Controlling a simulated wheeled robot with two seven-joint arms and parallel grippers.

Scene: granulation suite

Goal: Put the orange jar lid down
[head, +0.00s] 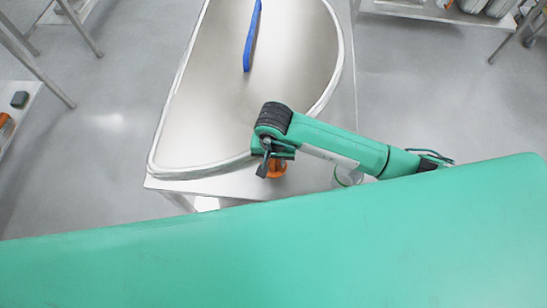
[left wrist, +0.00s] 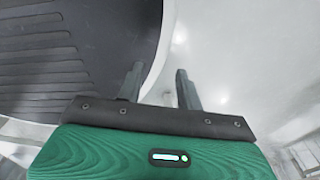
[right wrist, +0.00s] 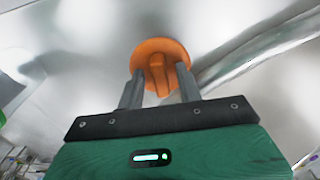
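The orange jar lid (right wrist: 162,54) is a round disc with a raised grip bar. It shows in the head view (head: 278,169) at the near edge of the steel table, partly hidden under my right gripper (head: 266,162). In the right wrist view my right gripper (right wrist: 160,78) has its fingers apart on either side of the grip bar, with gaps showing between them and the bar. I cannot tell whether the lid rests fully on the surface. My left gripper (left wrist: 158,80) is open and empty in the left wrist view; it is out of the head view.
A clear jar (head: 347,177) stands right of the lid, partly hidden by my arm. A rounded steel panel with a pale rim (head: 343,62) covers much of the table, with a blue strip (head: 252,36) on it. Bare tabletop (head: 228,186) shows left of the lid.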

